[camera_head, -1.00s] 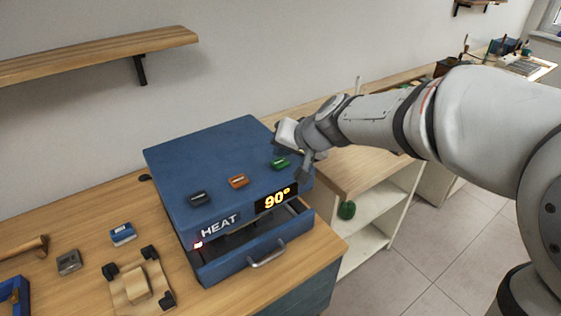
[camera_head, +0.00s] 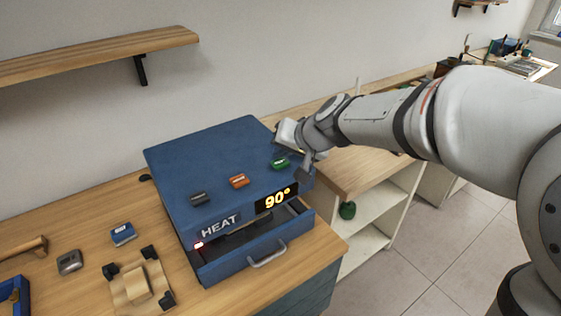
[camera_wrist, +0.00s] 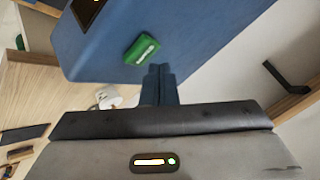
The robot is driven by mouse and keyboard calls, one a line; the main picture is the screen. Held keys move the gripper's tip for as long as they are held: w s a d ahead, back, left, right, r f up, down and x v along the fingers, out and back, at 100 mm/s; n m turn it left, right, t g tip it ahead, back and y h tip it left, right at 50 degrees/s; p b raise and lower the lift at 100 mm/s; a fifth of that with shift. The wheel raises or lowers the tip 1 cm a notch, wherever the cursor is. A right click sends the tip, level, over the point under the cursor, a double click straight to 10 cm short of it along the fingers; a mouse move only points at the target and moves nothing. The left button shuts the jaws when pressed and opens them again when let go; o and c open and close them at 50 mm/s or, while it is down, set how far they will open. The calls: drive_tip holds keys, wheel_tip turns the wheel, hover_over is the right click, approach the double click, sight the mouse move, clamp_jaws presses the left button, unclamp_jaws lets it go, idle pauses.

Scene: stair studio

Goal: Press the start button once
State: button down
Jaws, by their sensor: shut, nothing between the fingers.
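The blue heat machine (camera_head: 215,155) stands on the wooden bench, with a black button (camera_head: 198,198), an orange button (camera_head: 238,181) and a green button (camera_head: 280,163) on its top. The button labels are too small to read. Its display (camera_head: 277,199) reads 90° and a small red lamp (camera_head: 199,245) glows at the front. My gripper (camera_head: 306,170) is shut and empty, beside the green button at the machine's right end. In the wrist view the fingertips (camera_wrist: 160,70) are just short of the green button (camera_wrist: 141,49), with a small gap visible in the picture.
The machine's front tray (camera_head: 235,262) with a metal handle (camera_head: 267,254) stands open. A blue-topped block (camera_head: 122,234), a grey block (camera_head: 69,262) and a wooden fixture (camera_head: 133,290) with black corners lie to the left. A wall shelf (camera_head: 90,55) hangs above. A white shelf unit (camera_head: 375,225) stands right.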

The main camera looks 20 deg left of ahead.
sight(283, 164)
drive_tip(key=shift+f, duration=0.1)
idle(0.3)
drive_tip(key=shift+f+b, duration=0.35)
drive_tip(key=shift+b, duration=0.3)
drive_tip(key=shift+f+b, duration=0.4)
drive_tip(key=shift+b, duration=0.15)
idle(0.4)
drive_tip(key=shift+r, duration=0.1)
drive_tip(key=shift+r+p, duration=0.55)
drive_tip(key=shift+r, duration=0.2)
drive_tip(key=shift+r+p, duration=1.8)
drive_tip(key=shift+r, duration=0.75)
drive_tip(key=shift+f, duration=0.1)
